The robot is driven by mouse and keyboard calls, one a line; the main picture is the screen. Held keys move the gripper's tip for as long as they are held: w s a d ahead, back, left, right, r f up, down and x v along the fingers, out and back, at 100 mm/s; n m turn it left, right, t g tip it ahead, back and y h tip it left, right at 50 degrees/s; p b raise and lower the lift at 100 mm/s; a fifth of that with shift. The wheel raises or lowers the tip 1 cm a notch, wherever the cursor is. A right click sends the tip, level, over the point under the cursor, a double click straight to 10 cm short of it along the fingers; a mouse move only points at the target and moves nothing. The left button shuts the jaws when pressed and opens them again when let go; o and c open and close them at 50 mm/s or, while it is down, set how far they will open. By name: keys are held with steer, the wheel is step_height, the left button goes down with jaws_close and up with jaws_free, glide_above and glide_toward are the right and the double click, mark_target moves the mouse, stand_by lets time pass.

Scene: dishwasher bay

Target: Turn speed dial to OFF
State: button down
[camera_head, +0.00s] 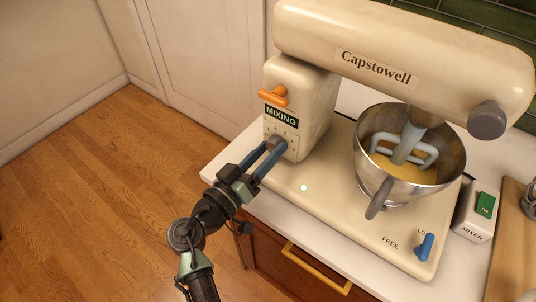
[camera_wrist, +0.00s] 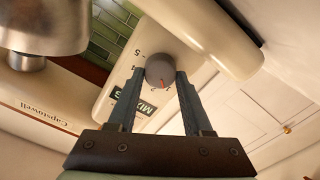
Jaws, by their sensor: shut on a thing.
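The speed dial (camera_head: 276,141) is a small grey round knob on the front of the cream Capstowell mixer (camera_head: 306,95). In the wrist view the dial (camera_wrist: 160,69) shows a red pointer mark, with printed numbers around it; I cannot tell for sure which one it points at. My gripper (camera_head: 273,149) is shut on the dial, and the wrist view shows my gripper (camera_wrist: 161,80) with one finger on each side of it. A sign above the dial (camera_head: 281,116) reads MIXING. The OFF mark cannot be made out.
An orange lever (camera_head: 273,96) sits just above the sign. A steel bowl (camera_head: 366,160) with yellow batter and a beater stands on the mixer base, right of my gripper. A blue FREE/LOCK lever (camera_head: 425,246) and a green-switched MIXER box (camera_head: 474,219) are farther right. Open floor lies left.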

steer(key=n, duration=0.4)
steer(key=shift+a+n, duration=0.1)
steer(key=shift+n, duration=0.2)
steer(key=shift+f+n, duration=0.1)
steer(key=shift+n, duration=1.7)
steer(key=shift+c, duration=1.7)
jaws_free()
steer(key=b+v, duration=0.2)
steer(key=v, duration=1.1)
